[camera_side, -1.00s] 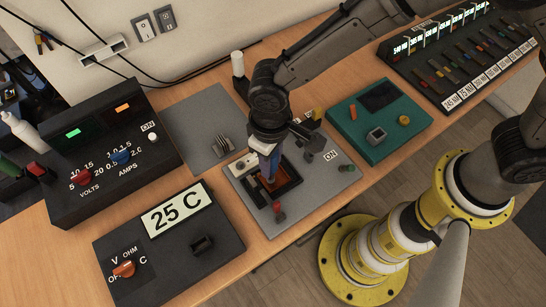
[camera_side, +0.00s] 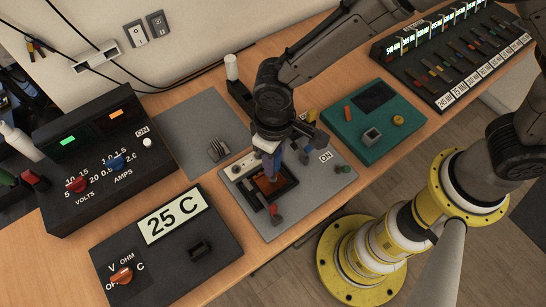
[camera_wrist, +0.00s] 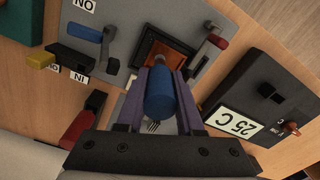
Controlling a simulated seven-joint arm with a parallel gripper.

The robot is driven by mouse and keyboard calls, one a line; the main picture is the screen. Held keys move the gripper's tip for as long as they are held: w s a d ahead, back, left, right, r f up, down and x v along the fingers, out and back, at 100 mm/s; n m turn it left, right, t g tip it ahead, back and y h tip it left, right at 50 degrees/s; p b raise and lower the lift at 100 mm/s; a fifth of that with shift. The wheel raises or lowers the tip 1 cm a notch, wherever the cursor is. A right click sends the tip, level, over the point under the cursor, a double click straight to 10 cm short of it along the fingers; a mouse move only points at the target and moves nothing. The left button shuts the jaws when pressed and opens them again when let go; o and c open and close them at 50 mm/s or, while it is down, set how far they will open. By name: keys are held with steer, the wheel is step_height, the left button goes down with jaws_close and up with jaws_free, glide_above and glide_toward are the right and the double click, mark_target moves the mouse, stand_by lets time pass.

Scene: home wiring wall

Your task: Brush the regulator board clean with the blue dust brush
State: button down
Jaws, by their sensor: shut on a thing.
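My gripper (camera_side: 274,150) points down over the grey test panel and is shut on the blue dust brush (camera_wrist: 160,95), seen between the two fingers in the wrist view. The regulator board (camera_side: 269,183) is an orange-brown square in a dark frame on the panel; it also shows in the wrist view (camera_wrist: 165,49). The brush's lower end is at the board, but I cannot tell whether its bristles touch it. My fingers and the brush hide part of the board.
A red-handled clamp (camera_side: 275,210) stands at the board's front edge. A grey heat sink (camera_side: 218,150) lies on the grey mat (camera_side: 190,125) at left. The 25 C meter (camera_side: 165,250), black power supply (camera_side: 100,160) and teal box (camera_side: 372,125) surround the panel.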

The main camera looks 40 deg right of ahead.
steer(key=shift+a, duration=0.1)
steer(key=shift+a+f, duration=0.15)
steer(key=shift+a, duration=0.65)
steer(key=shift+s+d, duration=0.1)
steer(key=shift+d, duration=0.9)
steer(key=shift+a, duration=0.25)
steer(key=shift+a+r, duration=0.25)
steer(key=shift+a, duration=0.55)
step_height(320, 180, up, 8)
stand_by(0.8)
